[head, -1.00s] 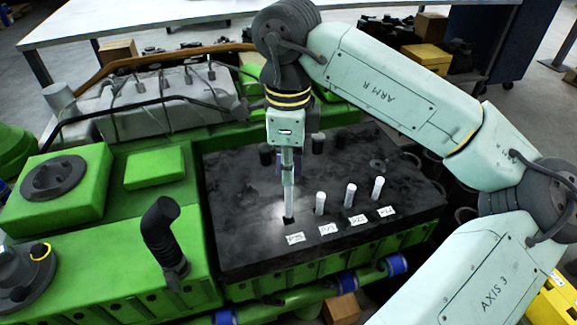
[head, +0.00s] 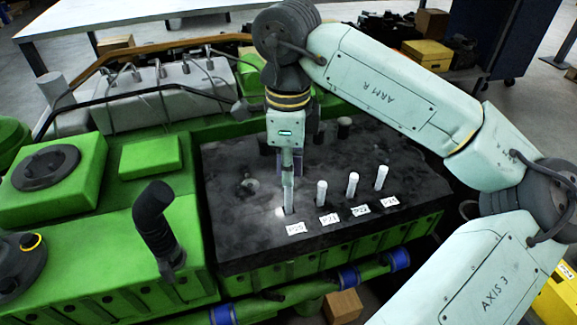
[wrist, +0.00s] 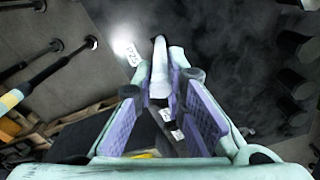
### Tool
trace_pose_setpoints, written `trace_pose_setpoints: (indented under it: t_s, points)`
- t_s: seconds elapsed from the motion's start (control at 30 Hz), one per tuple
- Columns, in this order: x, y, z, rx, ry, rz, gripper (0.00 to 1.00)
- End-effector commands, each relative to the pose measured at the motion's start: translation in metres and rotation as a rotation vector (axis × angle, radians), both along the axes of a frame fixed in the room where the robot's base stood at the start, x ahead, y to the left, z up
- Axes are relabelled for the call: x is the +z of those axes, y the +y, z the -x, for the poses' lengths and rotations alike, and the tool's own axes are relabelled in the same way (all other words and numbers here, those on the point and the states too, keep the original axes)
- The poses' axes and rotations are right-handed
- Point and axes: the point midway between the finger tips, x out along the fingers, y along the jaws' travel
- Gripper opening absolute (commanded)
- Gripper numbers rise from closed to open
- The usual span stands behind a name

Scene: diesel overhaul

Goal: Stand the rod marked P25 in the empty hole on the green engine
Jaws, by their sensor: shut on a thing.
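My gripper (head: 288,178) is shut on a slim pale rod (head: 288,198), held upright over the black top (head: 235,225) of the green engine. The rod's lower end is at the deck, just behind a label (head: 295,229) that seems to read P25. I cannot tell whether that end is in a hole or only close above it. In the wrist view, the rod (wrist: 160,75) shows between the purple-padded fingers (wrist: 160,105). Any mark on the rod itself is not readable.
A row of white-topped rods stands right of my gripper: one (head: 321,193) by label P23 (head: 328,219), one (head: 352,184) by P22 (head: 360,210), one (head: 381,177) by P24 (head: 389,201). A black bent pipe (head: 157,225) rises at the left.

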Motion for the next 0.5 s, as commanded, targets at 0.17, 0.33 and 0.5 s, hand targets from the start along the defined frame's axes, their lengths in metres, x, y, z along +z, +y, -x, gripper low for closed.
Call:
trace_pose_setpoints:
  t_s: [0.17, 0.33, 0.5]
  points:
    - [-0.008, 0.000, 0.000, 0.000, 0.000, 0.000, 0.00]
    - [-0.014, 0.000, 0.000, 0.000, 0.000, 0.000, 0.00]
    - [-0.020, 0.000, 0.000, 0.000, 0.000, 0.000, 0.00]
